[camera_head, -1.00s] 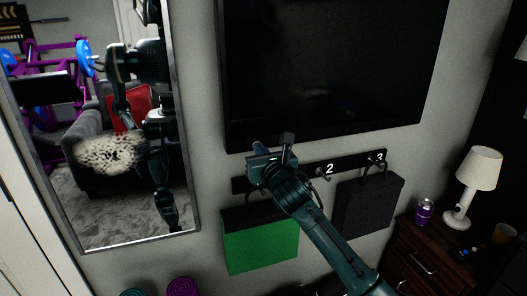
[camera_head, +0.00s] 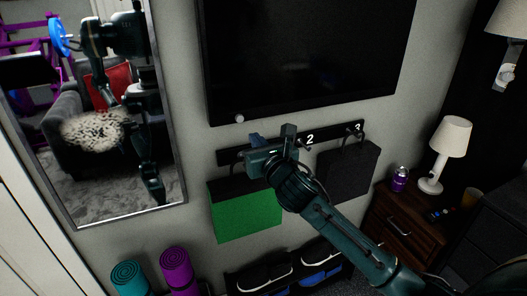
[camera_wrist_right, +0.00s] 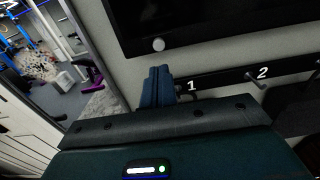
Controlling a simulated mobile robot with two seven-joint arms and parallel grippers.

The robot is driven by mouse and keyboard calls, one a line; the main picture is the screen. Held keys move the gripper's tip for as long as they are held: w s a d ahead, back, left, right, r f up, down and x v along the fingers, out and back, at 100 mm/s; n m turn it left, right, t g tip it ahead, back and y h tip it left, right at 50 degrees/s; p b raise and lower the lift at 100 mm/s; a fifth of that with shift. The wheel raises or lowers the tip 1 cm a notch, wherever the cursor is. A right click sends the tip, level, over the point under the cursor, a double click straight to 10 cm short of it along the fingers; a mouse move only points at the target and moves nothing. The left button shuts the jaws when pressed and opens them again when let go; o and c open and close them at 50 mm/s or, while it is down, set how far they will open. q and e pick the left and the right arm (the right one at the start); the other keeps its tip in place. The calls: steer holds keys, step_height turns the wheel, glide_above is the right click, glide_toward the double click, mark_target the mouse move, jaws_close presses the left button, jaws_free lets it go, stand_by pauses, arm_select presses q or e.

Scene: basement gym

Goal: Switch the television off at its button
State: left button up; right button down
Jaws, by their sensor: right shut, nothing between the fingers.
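The television (camera_head: 300,60) hangs on the wall with a dark screen. Its round white button (camera_head: 239,118) is at the lower left edge of the frame. The television (camera_wrist_right: 210,20) and its button (camera_wrist_right: 158,45) also show in the right wrist view, the button just beyond the fingertips. My right gripper (camera_head: 257,139) is shut and empty, a little below and right of the button in the head view, apart from it. Its blue closed fingers (camera_wrist_right: 157,84) point up toward the button in the wrist view. My left gripper is not in view.
A numbered hook board (camera_head: 232,156) under the television carries a green bag (camera_head: 245,215) and a black bag (camera_head: 347,172). A mirror (camera_head: 110,190) stands left. A nightstand (camera_head: 402,222) with a lamp (camera_head: 452,138) and purple can (camera_head: 400,179) is at right.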

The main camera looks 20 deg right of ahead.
steer(key=s, duration=0.4)
steer(key=shift+r, duration=0.1)
steer(key=shift+s, duration=0.1)
stand_by(0.5)
steer(key=s+a+f+m+g+y, duration=0.1)
steer(key=s+a+f+m+g, duration=0.1)
steer(key=s+f+m, duration=0.5)
steer(key=s+a+f+m+g+y, duration=0.1)
steer(key=s+a+f+m+g, duration=0.2)
steer(key=f+m, duration=0.75)
steer(key=s+f+m+g, duration=0.2)
steer(key=s+f+m, duration=1.1)
steer(key=s+m, duration=0.3)
steer(key=shift+s+a+y, duration=0.3)
steer(key=shift+a, duration=0.15)
